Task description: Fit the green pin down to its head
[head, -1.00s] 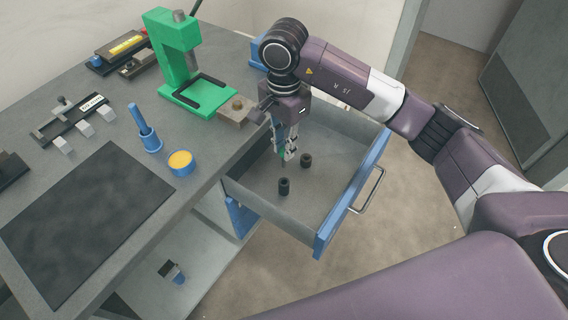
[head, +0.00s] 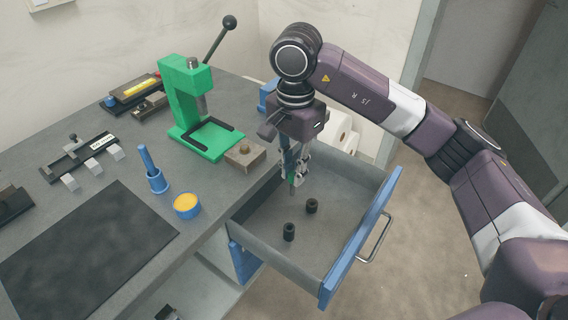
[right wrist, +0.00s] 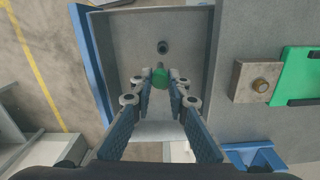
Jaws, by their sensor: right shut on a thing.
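The green pin (head: 291,181) is held by my right gripper (head: 296,176) above the open drawer (head: 345,185). In the right wrist view, the pin's green head (right wrist: 160,78) sits between the fingertips (right wrist: 160,84) of my right gripper, which is shut on it. A grey shank points down from it. A tan-grey block (head: 245,155) with a round brass-coloured fitting stands on the bench edge, left of the gripper; it also shows in the right wrist view (right wrist: 242,80). The pin is apart from this block. My left gripper is out of view.
Two black cylinders (head: 289,232) (head: 312,206) stand in the drawer. A green lever press (head: 190,95) stands behind the block. A blue cup with yellow contents (head: 187,212), a blue holder (head: 157,182) and a dark mat (head: 85,250) lie on the bench.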

